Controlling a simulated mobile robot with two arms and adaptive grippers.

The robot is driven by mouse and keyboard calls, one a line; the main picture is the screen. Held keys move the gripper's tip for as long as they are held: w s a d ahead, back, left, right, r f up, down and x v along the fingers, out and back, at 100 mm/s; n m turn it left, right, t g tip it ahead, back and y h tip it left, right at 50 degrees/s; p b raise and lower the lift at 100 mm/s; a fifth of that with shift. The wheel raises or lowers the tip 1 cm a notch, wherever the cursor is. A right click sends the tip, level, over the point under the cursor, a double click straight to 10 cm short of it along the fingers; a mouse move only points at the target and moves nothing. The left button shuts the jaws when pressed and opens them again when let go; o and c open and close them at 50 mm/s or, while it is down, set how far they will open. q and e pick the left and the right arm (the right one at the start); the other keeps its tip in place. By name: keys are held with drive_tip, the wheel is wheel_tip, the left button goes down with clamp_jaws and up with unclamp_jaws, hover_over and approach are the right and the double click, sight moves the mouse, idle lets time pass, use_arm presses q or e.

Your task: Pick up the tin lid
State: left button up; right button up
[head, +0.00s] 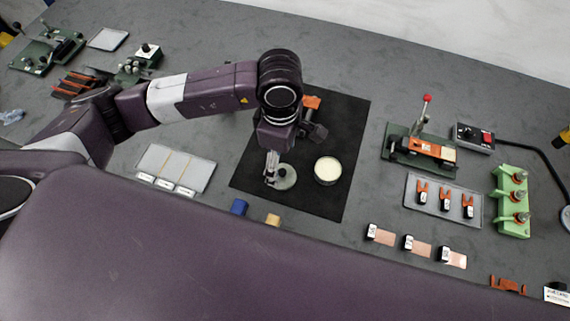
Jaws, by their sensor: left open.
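The tin lid (287,178) appears as a small round grey-green disc with a darker centre, lying on the black mat (345,125). An open round tin (328,169) with pale cream contents stands just to its right on the same mat. My left gripper (271,179) points down at the lid's left side, its fingers overlapping the lid's edge in the picture. It is open and holds nothing that I can see. Whether a finger touches the lid cannot be told from this angle. My right gripper is out of view.
A blue piece (239,207) and a tan piece (272,220) sit near the mat's front edge. A pale sectioned tray (190,165) lies left. A green fixture with a red-knobbed lever (418,150), a clip tray (462,212) and a green rack (511,200) stand right.

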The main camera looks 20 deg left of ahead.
sight(282, 171)
use_arm(q)
drive_tip(key=shift+s+f+p, duration=0.25)
drive_tip(key=shift+f+p, duration=0.25)
drive_tip(key=shift+f, duration=0.15)
drive_tip(key=shift+s+f+p, duration=0.2)
drive_tip(key=shift+f+p, duration=0.3)
drive_tip(key=shift+f, duration=0.1)
drive_tip(key=f, duration=0.2)
drive_tip(key=shift+w+f+p, duration=0.3)
drive_tip(key=shift+p, duration=0.1)
drive_tip(key=shift+f, duration=0.5)
drive_tip(key=c, duration=0.8)
drive_tip(key=shift+c, duration=1.2)
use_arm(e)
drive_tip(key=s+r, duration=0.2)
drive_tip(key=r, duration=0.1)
